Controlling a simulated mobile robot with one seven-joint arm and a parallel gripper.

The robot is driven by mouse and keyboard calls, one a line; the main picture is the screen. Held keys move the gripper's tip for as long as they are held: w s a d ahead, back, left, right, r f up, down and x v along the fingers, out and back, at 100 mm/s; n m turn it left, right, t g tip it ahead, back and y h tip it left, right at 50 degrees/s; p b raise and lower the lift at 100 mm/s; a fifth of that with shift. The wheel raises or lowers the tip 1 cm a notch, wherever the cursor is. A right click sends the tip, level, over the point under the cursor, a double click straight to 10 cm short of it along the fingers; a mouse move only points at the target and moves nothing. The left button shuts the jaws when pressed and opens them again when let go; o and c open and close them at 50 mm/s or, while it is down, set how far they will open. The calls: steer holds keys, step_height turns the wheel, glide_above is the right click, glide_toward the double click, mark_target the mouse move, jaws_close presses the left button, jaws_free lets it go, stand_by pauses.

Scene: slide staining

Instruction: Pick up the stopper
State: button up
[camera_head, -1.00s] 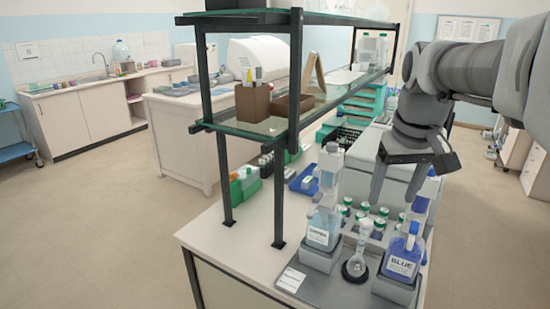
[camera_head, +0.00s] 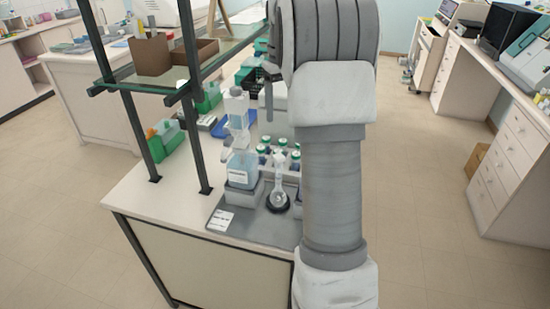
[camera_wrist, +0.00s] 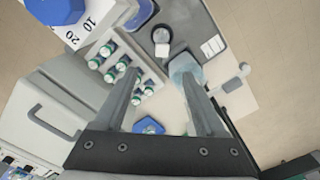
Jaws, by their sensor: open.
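A small clear flask (camera_head: 278,184) stands upright on the grey mat (camera_head: 258,229), its base in a dark ring. In the wrist view a whitish round top (camera_wrist: 162,35), probably the stopper, shows from above beyond my fingertips. My gripper (camera_wrist: 161,73) is open, with nothing held between its fingers. It points down over the bench, apart from the flask. In the head view my arm hides most of the gripper.
A light-blue bottle (camera_head: 242,169) with a tall dispenser stands left of the flask. Several green-capped vials (camera_wrist: 110,62) sit in a rack behind it. A blue-topped object (camera_wrist: 60,8) is close to the wrist camera. The shelf frame (camera_head: 196,110) rises at left.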

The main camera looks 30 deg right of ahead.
glide_above(280, 157)
steer(key=f, duration=0.8)
steer(key=shift+d+f, duration=0.2)
steer(key=shift+f, duration=0.2)
steer(key=shift+a+f, duration=0.15)
steer(key=shift+f, duration=1.2)
steer(key=shift+a+f, duration=0.1)
steer(key=shift+f, duration=1.2)
jaws_close()
